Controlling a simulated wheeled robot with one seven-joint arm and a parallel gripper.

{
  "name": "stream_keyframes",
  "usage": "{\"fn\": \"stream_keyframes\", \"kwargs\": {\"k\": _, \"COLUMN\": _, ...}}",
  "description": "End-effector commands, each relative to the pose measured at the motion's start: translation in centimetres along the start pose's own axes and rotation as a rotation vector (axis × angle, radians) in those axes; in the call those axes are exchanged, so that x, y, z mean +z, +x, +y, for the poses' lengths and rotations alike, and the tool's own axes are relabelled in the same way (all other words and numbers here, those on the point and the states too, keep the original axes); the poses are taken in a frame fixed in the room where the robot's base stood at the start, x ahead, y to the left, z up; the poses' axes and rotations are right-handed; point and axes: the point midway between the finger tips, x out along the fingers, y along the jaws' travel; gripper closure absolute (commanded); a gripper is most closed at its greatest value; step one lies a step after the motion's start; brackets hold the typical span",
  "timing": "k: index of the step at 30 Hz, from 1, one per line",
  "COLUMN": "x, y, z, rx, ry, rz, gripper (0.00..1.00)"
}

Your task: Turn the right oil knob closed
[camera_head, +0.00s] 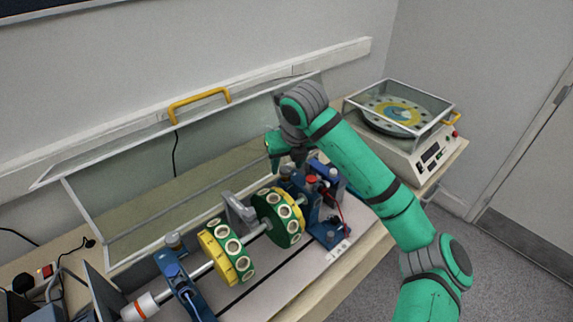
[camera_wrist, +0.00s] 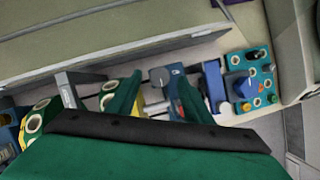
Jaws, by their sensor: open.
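The right oil knob (camera_wrist: 160,76) is a round grey cap on the right bearing stand of the shaft rig. In the wrist view it shows between my two green fingers. In the head view the right oil knob (camera_head: 285,170) is partly hidden just below my gripper. My gripper (camera_head: 286,158) is open, pointing down above the right bearing stand; the wrist view shows its fingers (camera_wrist: 158,98) apart. I cannot tell whether either finger touches the knob. The left oil knob (camera_head: 173,240) is a grey cap on the left blue stand.
A yellow disc (camera_head: 213,258) and a green disc (camera_head: 265,215) sit on the shaft left of my gripper. A clear cover with a yellow handle (camera_head: 198,98) stands open behind. A balance machine (camera_head: 422,160) stands at the right. A blue block with knobs (camera_wrist: 250,82) is close by.

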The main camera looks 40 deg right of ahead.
Motion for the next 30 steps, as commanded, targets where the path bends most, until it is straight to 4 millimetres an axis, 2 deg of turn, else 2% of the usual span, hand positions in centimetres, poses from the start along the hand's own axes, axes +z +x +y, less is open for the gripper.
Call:
{"fn": "stream_keyframes", "kwargs": {"k": 4, "x": -0.01, "y": 0.72, "z": 0.07, "rx": 0.002, "ry": 0.000, "rz": 0.000, "gripper": 0.54}}
{"fn": "stream_keyframes", "kwargs": {"k": 12, "x": -0.01, "y": 0.80, "z": 0.01, "rx": 0.001, "ry": 0.001, "rz": 0.000, "gripper": 0.54}}
{"fn": "stream_keyframes", "kwargs": {"k": 17, "x": 0.02, "y": 0.79, "z": 0.14, "rx": 0.001, "ry": -0.001, "rz": 0.000, "gripper": 0.92}}
{"fn": "stream_keyframes", "kwargs": {"k": 18, "x": 0.03, "y": 0.80, "z": 0.15, "rx": 0.001, "ry": -0.001, "rz": 0.000, "gripper": 0.95}}
{"fn": "stream_keyframes", "kwargs": {"k": 30, "x": 0.08, "y": 0.76, "z": -0.03, "rx": 0.024, "ry": -0.059, "rz": -0.001, "gripper": 0.95}}
